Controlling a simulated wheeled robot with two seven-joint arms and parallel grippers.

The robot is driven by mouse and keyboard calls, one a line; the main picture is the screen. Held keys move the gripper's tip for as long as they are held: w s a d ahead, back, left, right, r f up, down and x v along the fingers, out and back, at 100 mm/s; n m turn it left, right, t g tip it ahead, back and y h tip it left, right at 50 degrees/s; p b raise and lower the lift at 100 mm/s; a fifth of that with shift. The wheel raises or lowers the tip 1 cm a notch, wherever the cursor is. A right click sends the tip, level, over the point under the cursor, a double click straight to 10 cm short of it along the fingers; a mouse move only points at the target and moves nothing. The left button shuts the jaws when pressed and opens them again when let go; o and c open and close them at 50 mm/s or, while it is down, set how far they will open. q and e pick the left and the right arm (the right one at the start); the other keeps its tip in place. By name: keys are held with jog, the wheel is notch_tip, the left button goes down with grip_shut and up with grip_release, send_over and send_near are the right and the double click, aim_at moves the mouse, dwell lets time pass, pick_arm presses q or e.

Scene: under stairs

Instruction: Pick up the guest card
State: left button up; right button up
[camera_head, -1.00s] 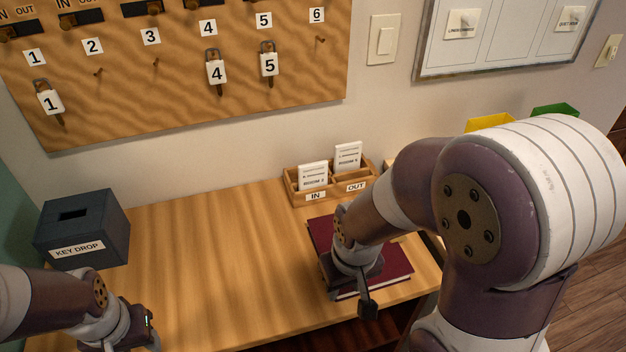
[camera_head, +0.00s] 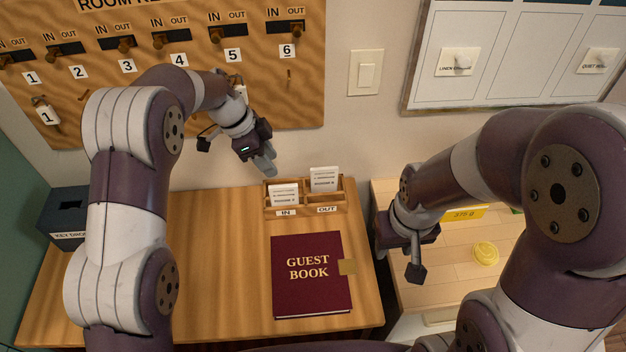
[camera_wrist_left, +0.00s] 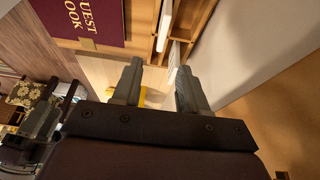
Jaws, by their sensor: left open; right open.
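Two white cards with print stand in a wooden holder (camera_head: 306,211). One card (camera_head: 283,193) is in the IN slot and the other (camera_head: 324,179) in the OUT slot; their print is too small to read surely. My left gripper (camera_head: 267,168) is open and empty, above and left of the holder. In the left wrist view my left gripper (camera_wrist_left: 158,78) has its two fingers apart, with the holder (camera_wrist_left: 197,22) and a white card edge (camera_wrist_left: 166,22) ahead. My right gripper (camera_head: 408,240) is open, right of the desk; its fingers are mostly hidden.
A dark red guest book (camera_head: 310,290) lies on the wooden desk (camera_head: 225,290) in front of the holder. A dark key drop box (camera_head: 66,212) stands at the left. The key board (camera_head: 300,105) hangs behind. A lighter side surface (camera_head: 455,265) holds a round yellow item (camera_head: 486,253).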

aim_at(281, 186)
pick_arm(q)
notch_tip(281, 186, down, 6)
jog(key=b, duration=0.4)
jog(key=shift+w+d+f, duration=0.25)
jog(key=shift+d+f, duration=0.35)
jog(key=shift+d, duration=0.2)
jog(key=p+x, duration=0.1)
jog(key=x, duration=0.1)
jog(key=p+x, duration=0.1)
jog(key=shift+s+f, duration=0.2)
jog(key=shift+f, duration=0.25)
jog(key=shift+w+a+f, duration=0.1)
jog(key=shift+f, duration=0.25)
jog(key=shift+c, duration=0.3)
pick_arm(e)
jog(key=f, duration=0.1)
jog(key=a+f, duration=0.1)
jog(key=shift+a+f, duration=0.2)
jog(key=shift+f, duration=0.2)
pick_arm(q)
jog(key=c, duration=0.6)
grip_shut()
